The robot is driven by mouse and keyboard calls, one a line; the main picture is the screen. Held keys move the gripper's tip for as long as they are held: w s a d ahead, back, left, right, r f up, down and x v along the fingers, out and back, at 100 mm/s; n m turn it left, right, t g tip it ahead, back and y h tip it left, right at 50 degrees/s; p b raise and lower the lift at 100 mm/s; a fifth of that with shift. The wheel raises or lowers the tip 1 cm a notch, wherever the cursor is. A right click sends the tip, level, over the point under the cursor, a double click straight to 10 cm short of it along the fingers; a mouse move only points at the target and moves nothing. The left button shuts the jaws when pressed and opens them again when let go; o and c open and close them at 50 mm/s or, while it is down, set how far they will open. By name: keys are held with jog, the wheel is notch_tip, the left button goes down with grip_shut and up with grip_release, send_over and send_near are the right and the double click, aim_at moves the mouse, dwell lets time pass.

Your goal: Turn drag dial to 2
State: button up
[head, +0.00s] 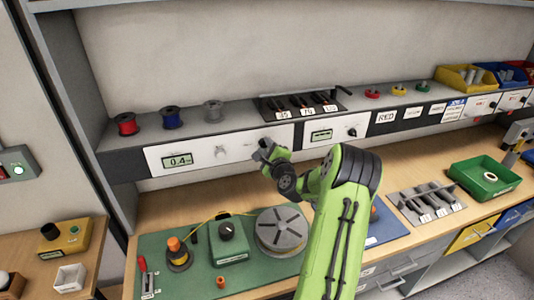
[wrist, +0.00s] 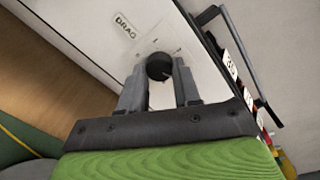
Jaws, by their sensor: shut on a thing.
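The dial's scale marks and pointer are too small to read. In the head view my gripper (head: 265,147) is at the right end of the white panel (head: 205,152) and hides the dial.
Below, a green mat (head: 150,245) carries a grey slotted disc (head: 281,231) and a green box with a black knob (head: 229,238).

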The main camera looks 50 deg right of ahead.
jog(key=n+b, duration=0.6)
jog(key=shift+a+f+h, duration=0.1)
jog(key=shift+a+h, duration=0.05)
jog(key=shift+h, duration=0.15)
jog(key=n+b, duration=0.4)
jog(key=b, duration=0.1)
jog(key=shift+n+g, duration=0.3)
jog(key=shift+n+b, duration=0.6)
jog(key=shift+b, duration=0.45)
jog(key=o, duration=1.1)
jog(key=shift+c, duration=0.2)
jog(key=shift+h, duration=0.3)
jog(key=b+v, duration=0.2)
jog(key=v, duration=1.3)
jog(key=shift+s+r+b, duration=0.2)
jog(key=shift+s+b, duration=0.15)
jog(key=shift+b, duration=0.05)
